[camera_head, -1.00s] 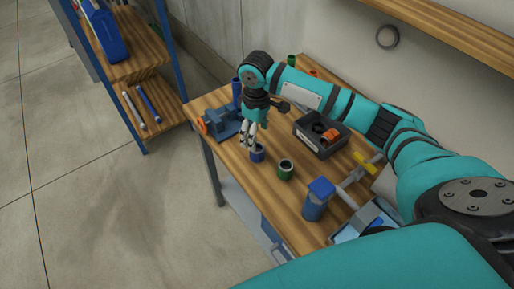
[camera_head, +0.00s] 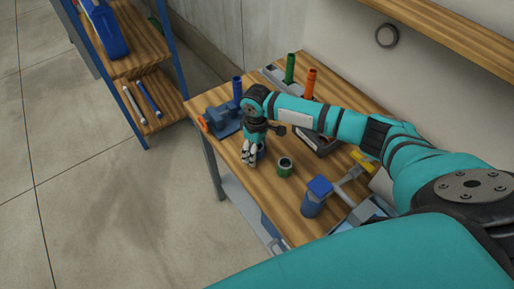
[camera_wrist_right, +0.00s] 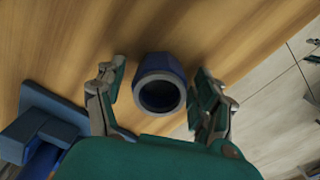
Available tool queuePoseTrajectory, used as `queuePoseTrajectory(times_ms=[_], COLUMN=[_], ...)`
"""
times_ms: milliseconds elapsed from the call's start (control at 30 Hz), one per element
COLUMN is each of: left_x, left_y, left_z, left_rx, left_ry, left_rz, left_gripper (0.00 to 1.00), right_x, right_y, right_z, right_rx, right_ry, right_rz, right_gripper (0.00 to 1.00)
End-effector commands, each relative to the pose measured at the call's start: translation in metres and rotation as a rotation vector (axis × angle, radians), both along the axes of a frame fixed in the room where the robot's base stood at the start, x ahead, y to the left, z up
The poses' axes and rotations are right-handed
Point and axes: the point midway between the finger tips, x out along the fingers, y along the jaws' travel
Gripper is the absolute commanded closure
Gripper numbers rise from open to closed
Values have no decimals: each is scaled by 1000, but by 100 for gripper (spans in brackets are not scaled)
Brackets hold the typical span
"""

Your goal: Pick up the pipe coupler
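The pipe coupler, a short dark-blue hollow cylinder (camera_wrist_right: 159,66), stands on the wooden bench top. In the right wrist view its open end faces the camera between the two fingers. My right gripper (camera_wrist_right: 156,78) is open around it, with a visible gap on both sides. In the head view my right gripper (camera_head: 249,159) is low over the bench and hides most of the blue coupler (camera_head: 261,153). A similar green coupler (camera_head: 285,167) stands to its right. My left gripper is out of view.
A blue vise (camera_head: 222,121) stands left of the gripper, and a blue pipe (camera_head: 238,88) rises behind it. Green (camera_head: 290,68) and orange (camera_head: 309,83) pipes stand at the back. A dark box is partly hidden by my arm.

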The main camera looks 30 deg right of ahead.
Motion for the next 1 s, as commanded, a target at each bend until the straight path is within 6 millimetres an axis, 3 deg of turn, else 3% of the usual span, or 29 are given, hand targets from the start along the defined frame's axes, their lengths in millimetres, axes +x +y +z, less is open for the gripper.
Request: queuePoseTrajectory(times_ms=[67,433,767,1000], left_x=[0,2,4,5], left_y=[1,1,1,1], left_z=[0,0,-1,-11], left_rx=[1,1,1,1], left_ry=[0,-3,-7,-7], left_rz=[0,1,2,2], left_gripper=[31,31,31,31], right_x=[0,0,1,2], right_y=[0,0,0,0], right_z=[0,1,4,26], right_rx=[0,-1,0,2], right_ry=[0,-1,-2,-5], right_rz=[0,-1,-1,-1], right_gripper=[41,89,89,89])
